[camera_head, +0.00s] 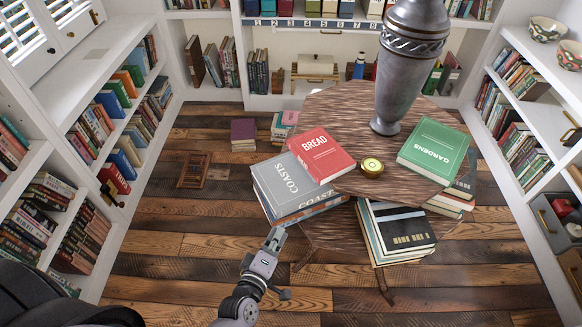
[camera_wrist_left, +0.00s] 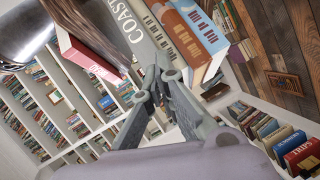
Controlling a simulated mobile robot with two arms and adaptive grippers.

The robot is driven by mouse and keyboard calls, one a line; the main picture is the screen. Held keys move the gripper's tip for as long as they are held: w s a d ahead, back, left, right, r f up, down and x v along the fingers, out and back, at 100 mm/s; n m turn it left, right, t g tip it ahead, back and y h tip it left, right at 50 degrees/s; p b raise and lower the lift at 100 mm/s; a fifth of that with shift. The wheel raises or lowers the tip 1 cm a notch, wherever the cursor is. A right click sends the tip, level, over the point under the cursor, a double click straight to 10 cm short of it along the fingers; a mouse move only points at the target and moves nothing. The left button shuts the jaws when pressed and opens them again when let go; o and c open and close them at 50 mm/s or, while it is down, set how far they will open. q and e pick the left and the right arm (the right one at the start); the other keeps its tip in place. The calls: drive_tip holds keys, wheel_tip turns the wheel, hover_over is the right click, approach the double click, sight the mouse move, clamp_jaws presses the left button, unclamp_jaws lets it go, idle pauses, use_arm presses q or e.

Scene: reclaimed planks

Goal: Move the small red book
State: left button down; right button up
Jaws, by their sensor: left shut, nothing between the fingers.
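The small red book (camera_head: 322,154), titled BREAD, lies flat at the left edge of the round wooden table (camera_head: 335,107). It overlaps the corner of the grey COASTS book (camera_head: 284,184), which tops a stack. In the left wrist view the red book (camera_wrist_left: 88,52) shows edge-on at the upper left, beside the grey book (camera_wrist_left: 120,20). My left gripper (camera_head: 275,239) is shut and empty, below and in front of the COASTS stack, apart from the red book. Its fingers (camera_wrist_left: 160,75) show shut in the wrist view too. My right gripper is not in view.
A metal vase (camera_head: 408,60), a round gold object (camera_head: 372,165) and a green GARDENS book (camera_head: 434,150) stand on the table. A stack with a black book (camera_head: 396,226) stands in front. Bookshelves line both sides. The plank floor at left is mostly clear.

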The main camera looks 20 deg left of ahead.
use_arm(q)
wheel_tip(320, 180, up, 11)
drive_tip(key=w+a+n+t+y, duration=0.2)
drive_tip(key=a+n+t, duration=0.1)
drive_tip(key=n, duration=0.1)
drive_tip(key=p, duration=0.1)
approach(296, 153)
drive_tip(key=a, duration=0.1)
drive_tip(key=w+a, duration=0.1)
drive_tip(key=a, duration=0.1)
drive_tip(key=shift+w+r, duration=0.35)
drive_tip(key=shift+r, duration=0.05)
drive_tip(key=shift+w+d, duration=0.8)
drive_tip(key=shift+w, duration=0.15)
drive_tip(key=shift+w+d+f, duration=0.1)
drive_tip(key=shift+w+d, duration=0.3)
drive_tip(key=shift+d, duration=0.05)
drive_tip(key=shift+w, duration=0.1)
